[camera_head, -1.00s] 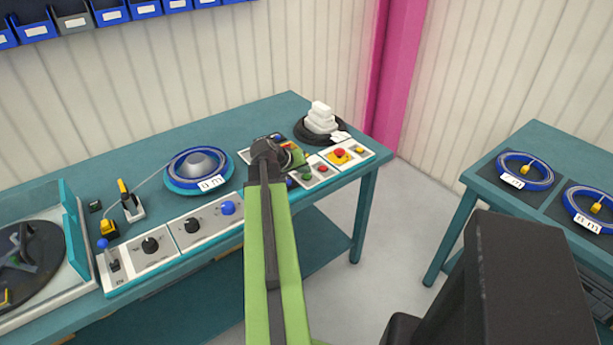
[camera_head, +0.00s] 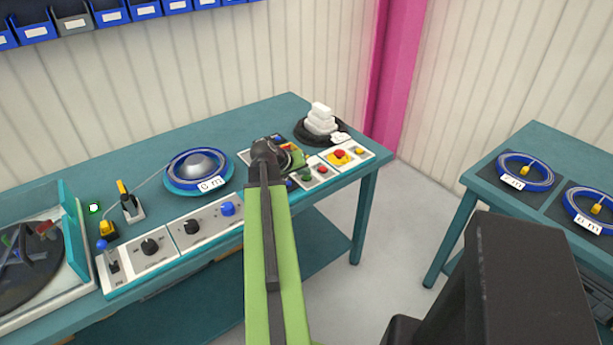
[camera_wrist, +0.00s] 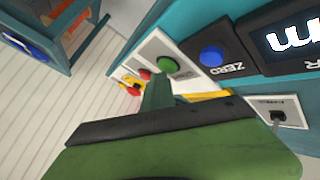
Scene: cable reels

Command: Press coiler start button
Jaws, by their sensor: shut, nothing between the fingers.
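The green button (camera_wrist: 167,64) is on a white panel with a red button (camera_wrist: 144,74) in the wrist view. It also shows in the head view (camera_head: 307,177), on the bench's front edge. My gripper (camera_wrist: 157,92) is shut and empty, its narrow tip just below the green button in the picture. I cannot tell whether it touches the button. In the head view my arm partly hides the gripper. The coiler turntable (camera_head: 40,268) is at the far left, and a small green lamp (camera_head: 94,208) beside it is lit.
A blue cable reel (camera_head: 198,172) sits on the bench, its cable leading left to a small guide (camera_head: 130,204). A blue ZERO button (camera_wrist: 212,56) is close by. A second table (camera_head: 530,150) holds cable coils.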

